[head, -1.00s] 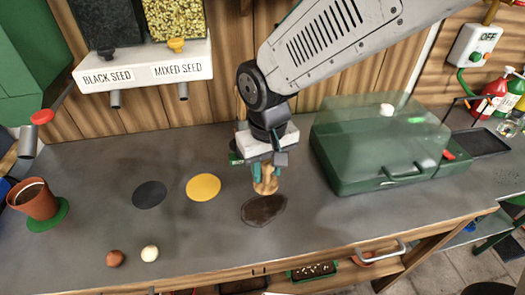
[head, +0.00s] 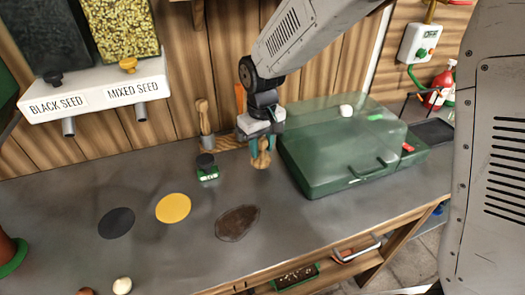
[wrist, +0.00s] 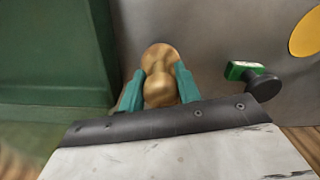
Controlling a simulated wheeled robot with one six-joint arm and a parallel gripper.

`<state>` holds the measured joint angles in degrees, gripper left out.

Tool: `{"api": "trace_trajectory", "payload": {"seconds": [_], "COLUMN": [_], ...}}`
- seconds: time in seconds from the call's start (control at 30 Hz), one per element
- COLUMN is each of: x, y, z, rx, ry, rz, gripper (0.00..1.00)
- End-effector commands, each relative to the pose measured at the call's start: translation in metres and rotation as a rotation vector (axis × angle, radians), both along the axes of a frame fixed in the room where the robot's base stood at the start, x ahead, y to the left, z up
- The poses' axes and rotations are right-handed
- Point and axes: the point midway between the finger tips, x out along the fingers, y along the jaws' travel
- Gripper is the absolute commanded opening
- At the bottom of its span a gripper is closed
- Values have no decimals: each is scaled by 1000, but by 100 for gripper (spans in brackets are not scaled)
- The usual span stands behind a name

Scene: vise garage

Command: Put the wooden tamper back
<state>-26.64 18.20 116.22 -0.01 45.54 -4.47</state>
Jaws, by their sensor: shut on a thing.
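My gripper (head: 261,146) is shut on the wooden tamper (head: 262,158), a golden-brown turned piece with a rounded end. The tamper hangs roughly upright above the grey worktop, left of the green case and behind the dark brown patch. In the wrist view the tamper (wrist: 159,88) sits between the teal fingers (wrist: 160,78), its wider end beyond them. I cannot tell how far it is above the worktop.
The green case with a clear lid (head: 340,150) stands close on the right. A green-and-black stamp (head: 207,172) and a wooden-handled tool (head: 204,118) in a grey holder are on the left. Yellow (head: 173,208), black (head: 116,223) and brown (head: 237,223) patches lie in front.

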Motion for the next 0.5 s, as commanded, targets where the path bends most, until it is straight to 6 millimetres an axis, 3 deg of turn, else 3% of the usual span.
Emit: {"api": "trace_trajectory", "payload": {"seconds": [0.13, 0.5], "x": [0, 0], "y": [0, 0], "z": [-20, -24], "rx": [-1, 0], "ry": [2, 0], "rz": [-1, -1], "gripper": [15, 15]}}
